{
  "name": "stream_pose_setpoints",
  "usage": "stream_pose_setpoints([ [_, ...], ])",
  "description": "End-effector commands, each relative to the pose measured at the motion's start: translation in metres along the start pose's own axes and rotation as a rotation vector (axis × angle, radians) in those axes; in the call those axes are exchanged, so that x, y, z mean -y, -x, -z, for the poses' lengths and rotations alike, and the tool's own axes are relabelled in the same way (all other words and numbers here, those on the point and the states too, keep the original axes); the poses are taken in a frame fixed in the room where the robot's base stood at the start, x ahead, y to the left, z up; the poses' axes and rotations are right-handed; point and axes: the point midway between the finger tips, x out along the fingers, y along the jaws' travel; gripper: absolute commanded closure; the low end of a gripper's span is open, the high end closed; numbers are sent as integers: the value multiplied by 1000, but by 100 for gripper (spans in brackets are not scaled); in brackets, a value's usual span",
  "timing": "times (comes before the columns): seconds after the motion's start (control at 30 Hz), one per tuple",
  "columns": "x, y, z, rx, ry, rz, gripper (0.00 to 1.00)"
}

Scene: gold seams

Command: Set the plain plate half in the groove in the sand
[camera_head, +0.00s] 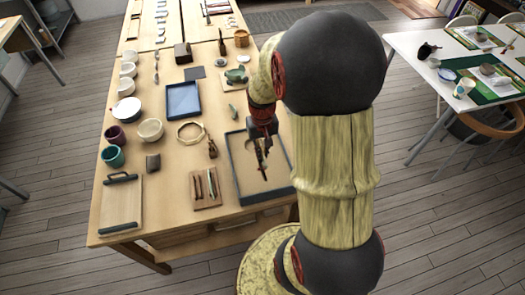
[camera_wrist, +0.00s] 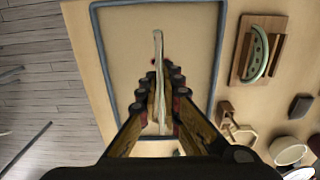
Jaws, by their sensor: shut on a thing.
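My gripper (camera_wrist: 158,100) is shut on the plain plate half (camera_wrist: 158,55), a thin pale piece seen almost edge-on between the fingers in the wrist view. The piece is upright and lies over the sand tray (camera_wrist: 222,20), whose pale sand (camera_wrist: 120,45) fills a blue-grey frame. In the head view my gripper (camera_head: 262,160) points down over the same tray (camera_head: 238,190). The groove is not clearly visible, and the fingers hide part of the sand. I cannot tell whether the plate's lower edge touches the sand.
A wooden board (camera_wrist: 244,68) with a green-banded half piece (camera_wrist: 258,52) lies beside the tray. A small wooden clamp-like object (camera_head: 212,148), a ring (camera_head: 190,133), a blue tray (camera_head: 183,99) and several bowls (camera_head: 150,130) stand left of the tray. The floor lies beyond the table's right edge.

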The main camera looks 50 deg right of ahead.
Motion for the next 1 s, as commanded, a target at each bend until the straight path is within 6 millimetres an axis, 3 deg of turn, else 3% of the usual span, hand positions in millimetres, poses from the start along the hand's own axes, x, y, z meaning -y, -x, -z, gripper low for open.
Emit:
stream_pose_setpoints([
  [0.63, 0, -39, 0, -1, -2, 0, 100],
  [1.0, 0, -44, 0, -1, -2, 0, 100],
])
